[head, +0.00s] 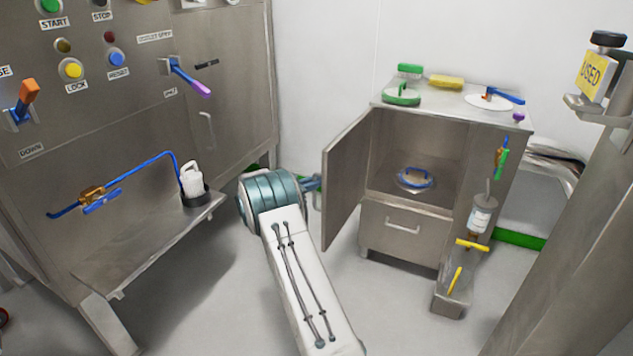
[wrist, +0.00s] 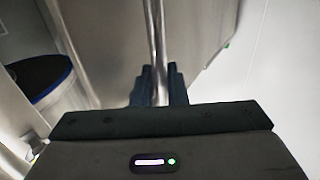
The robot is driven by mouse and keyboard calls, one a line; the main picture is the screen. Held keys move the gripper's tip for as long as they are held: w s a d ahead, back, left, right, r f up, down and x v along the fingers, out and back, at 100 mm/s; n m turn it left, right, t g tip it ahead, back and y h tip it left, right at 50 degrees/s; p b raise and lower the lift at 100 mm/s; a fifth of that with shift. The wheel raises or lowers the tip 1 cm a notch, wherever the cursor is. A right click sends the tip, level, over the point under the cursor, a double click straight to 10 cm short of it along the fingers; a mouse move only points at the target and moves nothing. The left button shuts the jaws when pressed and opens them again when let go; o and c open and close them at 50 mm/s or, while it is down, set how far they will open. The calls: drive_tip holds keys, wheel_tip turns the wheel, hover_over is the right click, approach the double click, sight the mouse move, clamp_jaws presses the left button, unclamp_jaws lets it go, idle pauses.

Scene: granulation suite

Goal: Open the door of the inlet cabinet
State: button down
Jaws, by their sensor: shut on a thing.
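The inlet cabinet (head: 402,224) is a low steel cabinet at the right of the head view. Its door (head: 345,178) stands swung out to the left, and the inside shows a blue-rimmed round part (head: 416,178) on the cabinet floor. My gripper (head: 312,184) is at the outer side of the door, partly hidden behind my wrist. In the wrist view my gripper (wrist: 159,88) has its dark fingers shut on a vertical steel bar handle (wrist: 156,35). The door panel (wrist: 200,30) fills the upper middle of that view.
A drawer (head: 403,222) below the opening is shut. On top lie a green-handled disc (head: 402,95), a yellow sponge (head: 446,82) and a white disc with a blue handle (head: 490,100). A large steel machine (head: 120,190) stands left. Floor (head: 215,290) between is clear.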

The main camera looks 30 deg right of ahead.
drive_tip(key=shift+d+r, duration=0.1)
drive_tip(key=c, duration=1.5)
unclamp_jaws()
drive_tip(key=shift+d, duration=0.15)
drive_tip(key=shift+c, duration=0.2)
drive_tip(key=a+p, duration=0.3)
drive_tip(key=a, duration=1.1)
drive_tip(key=shift+s, duration=0.1)
